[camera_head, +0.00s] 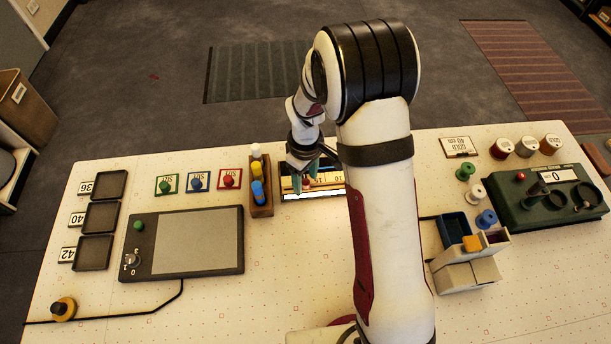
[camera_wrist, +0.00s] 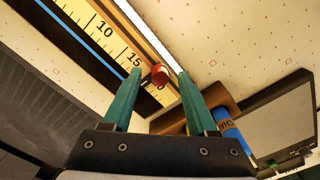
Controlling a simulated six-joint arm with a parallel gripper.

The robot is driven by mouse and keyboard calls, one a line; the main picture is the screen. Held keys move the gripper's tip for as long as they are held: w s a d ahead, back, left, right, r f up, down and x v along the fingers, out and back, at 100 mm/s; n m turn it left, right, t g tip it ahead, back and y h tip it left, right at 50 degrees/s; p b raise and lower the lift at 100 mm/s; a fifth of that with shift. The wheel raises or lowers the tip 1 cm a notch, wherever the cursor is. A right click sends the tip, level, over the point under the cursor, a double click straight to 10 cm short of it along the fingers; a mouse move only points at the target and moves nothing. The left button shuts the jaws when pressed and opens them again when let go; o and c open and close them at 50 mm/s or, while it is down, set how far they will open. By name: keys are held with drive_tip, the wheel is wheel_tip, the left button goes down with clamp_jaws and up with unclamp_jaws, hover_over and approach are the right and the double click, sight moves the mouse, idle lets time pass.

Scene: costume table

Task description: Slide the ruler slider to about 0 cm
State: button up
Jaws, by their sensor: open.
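The ruler (camera_head: 331,180) is a yellow scale in a dark frame at the table's far middle; my arm hides its right part. In the wrist view the ruler (camera_wrist: 90,27) shows the marks 10 and 15. The slider's red knob (camera_wrist: 159,75) stands past the 15 mark, at the high-number end. My gripper (camera_head: 309,177) is over the left end of the ruler. In the wrist view my gripper (camera_wrist: 159,73) is open, with one teal finger on each side of the red knob. I cannot tell whether either finger touches it.
A wooden holder (camera_head: 262,205) with blue and yellow bottles stands close left of the ruler. A dark panel with a grey plate (camera_head: 197,242) lies farther left. Blue and white bins (camera_head: 453,229) and spools stand at right. The table in front of the ruler is clear.

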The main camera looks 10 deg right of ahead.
drive_tip(key=shift+c, duration=0.3)
clamp_jaws()
idle(1.1)
